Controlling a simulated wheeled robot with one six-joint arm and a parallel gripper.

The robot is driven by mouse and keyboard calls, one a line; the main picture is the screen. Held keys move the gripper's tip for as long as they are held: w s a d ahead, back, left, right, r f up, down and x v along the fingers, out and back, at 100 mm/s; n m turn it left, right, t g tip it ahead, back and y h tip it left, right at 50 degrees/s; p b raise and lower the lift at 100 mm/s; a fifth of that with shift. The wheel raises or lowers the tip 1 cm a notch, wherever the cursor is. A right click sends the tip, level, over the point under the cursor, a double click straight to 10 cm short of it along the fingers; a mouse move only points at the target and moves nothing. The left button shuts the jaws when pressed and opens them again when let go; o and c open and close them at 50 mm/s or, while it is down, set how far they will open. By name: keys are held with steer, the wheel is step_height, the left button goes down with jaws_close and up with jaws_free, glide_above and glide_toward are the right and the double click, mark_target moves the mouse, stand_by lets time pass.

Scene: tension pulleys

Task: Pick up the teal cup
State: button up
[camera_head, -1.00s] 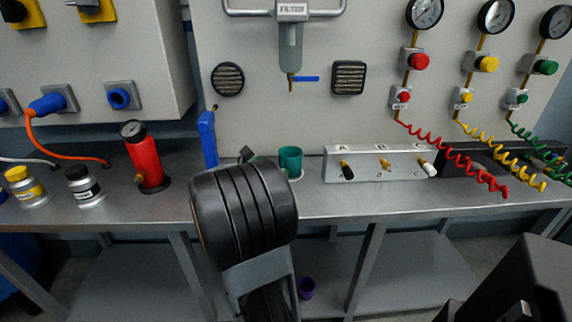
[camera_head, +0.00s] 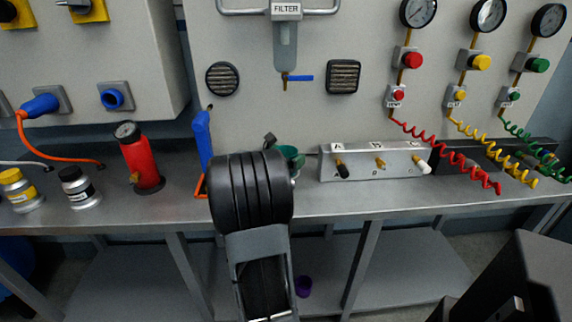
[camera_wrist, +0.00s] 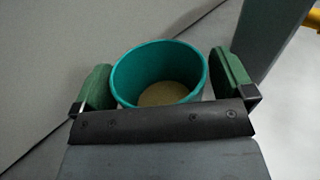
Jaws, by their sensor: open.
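The teal cup (camera_wrist: 160,72) stands on the steel bench, upright, with its open top towards the wrist camera. In the wrist view it sits between the two green finger pads of my gripper (camera_wrist: 165,82), with a narrow gap seen at the right pad and the left pad close to its wall. My gripper is open around the cup. In the head view the cup (camera_head: 291,155) is mostly hidden behind my wrist and gripper (camera_head: 281,148); only part of its rim and side shows.
A switch box (camera_head: 375,162) with three toggles stands to the right of the cup. A blue-handled tool (camera_head: 202,138) and a red cylinder with a gauge (camera_head: 139,160) stand to the left. The wall panel rises behind. A purple cup (camera_head: 303,286) is on the lower shelf.

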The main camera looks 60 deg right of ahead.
steer(key=c, duration=1)
